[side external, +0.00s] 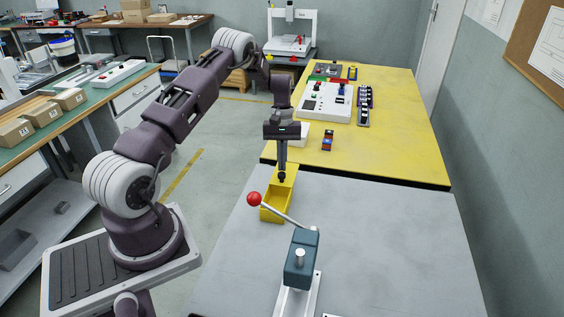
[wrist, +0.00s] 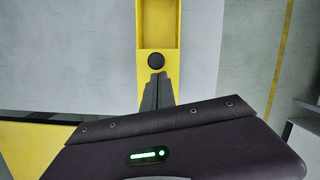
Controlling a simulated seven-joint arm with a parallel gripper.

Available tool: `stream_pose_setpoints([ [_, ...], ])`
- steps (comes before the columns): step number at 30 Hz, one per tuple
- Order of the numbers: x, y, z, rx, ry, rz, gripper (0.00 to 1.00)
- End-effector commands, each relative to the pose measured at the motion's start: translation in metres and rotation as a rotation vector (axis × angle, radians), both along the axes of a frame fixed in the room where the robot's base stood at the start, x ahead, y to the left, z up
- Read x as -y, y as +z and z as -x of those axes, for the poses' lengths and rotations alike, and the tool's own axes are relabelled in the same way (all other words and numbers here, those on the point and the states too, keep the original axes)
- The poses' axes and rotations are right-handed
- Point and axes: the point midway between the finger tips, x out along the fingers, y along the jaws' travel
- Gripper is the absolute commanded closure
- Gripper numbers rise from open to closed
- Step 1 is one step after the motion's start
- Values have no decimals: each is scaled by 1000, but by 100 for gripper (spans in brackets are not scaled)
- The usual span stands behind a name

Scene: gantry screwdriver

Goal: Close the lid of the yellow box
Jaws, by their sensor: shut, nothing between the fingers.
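The yellow box (side external: 268,212) stands on the grey table in the side view, its near part open and its inside visible. Its open part also shows at the top of the wrist view (wrist: 158,22). The yellow lid (side external: 291,173) lies toward the far end of the box and leaves the near part uncovered. A round black knob (wrist: 155,61) sits on the lid. My gripper (wrist: 157,78) is shut and empty, pointing down over the lid. Its fingertips are close beside the knob, on the side away from the opening. I cannot tell whether they touch it.
A lever with a red ball (side external: 254,198) on a blue-grey clamp (side external: 301,262) stands close to the box's near side. The yellow table (side external: 400,150) behind holds a white control panel (side external: 325,103) and a small blue-and-red part (side external: 327,141). The grey table's right side (side external: 400,230) is clear.

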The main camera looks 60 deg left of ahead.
Motion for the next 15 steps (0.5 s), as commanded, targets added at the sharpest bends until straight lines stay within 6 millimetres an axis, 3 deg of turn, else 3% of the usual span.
stream_pose_setpoints([
  [5, 15, 1, 15, -2, 1, 2, 100],
  [15, 70, 1, 70, 0, 0, 1, 100],
])
